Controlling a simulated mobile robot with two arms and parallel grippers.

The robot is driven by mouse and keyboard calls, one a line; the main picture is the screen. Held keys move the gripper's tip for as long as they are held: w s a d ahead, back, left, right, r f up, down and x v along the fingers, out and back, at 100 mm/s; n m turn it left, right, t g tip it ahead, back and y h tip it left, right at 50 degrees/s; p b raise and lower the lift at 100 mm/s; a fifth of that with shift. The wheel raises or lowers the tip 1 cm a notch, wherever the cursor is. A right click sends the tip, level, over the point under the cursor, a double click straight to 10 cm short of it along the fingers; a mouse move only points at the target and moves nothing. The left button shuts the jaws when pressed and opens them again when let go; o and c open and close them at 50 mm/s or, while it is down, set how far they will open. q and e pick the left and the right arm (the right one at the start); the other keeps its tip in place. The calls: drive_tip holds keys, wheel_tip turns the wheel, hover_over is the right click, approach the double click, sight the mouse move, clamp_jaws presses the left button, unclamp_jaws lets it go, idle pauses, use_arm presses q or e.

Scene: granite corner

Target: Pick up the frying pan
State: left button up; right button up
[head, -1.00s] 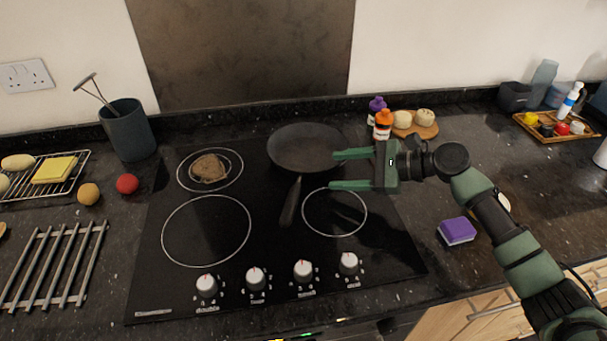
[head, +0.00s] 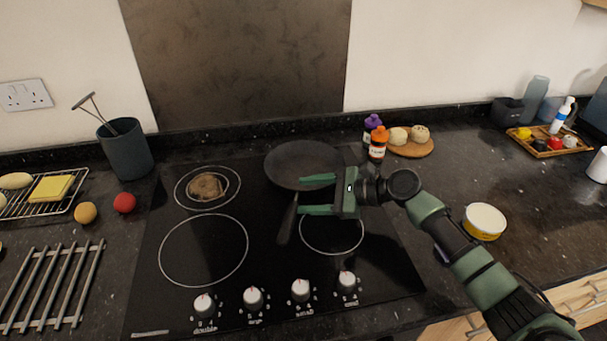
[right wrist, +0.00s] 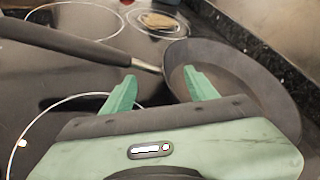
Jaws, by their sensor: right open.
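A dark frying pan (head: 298,160) sits on the back right of the black hob, its handle (head: 288,222) pointing toward the front. In the right wrist view the pan body (right wrist: 232,75) is at the right and the handle (right wrist: 70,40) runs to the upper left. My right gripper (head: 302,195) is open and empty, with green fingers spread and pointing left, just right of the handle. In the right wrist view its fingertips (right wrist: 160,75) are close to where the handle meets the pan, with no contact visible. My left gripper is not in view.
A brown patty (head: 205,187) lies on the back left ring. Sauce bottles (head: 377,143) and a round board (head: 415,149) with buns stand right of the pan. A yellow tub (head: 484,221) is behind my right arm. The front left ring is clear.

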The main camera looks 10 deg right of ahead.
clamp_jaws()
drive_tip(key=shift+f, duration=0.1)
drive_tip(key=shift+s+f, duration=0.25)
idle(0.8)
drive_tip(key=shift+r, duration=0.15)
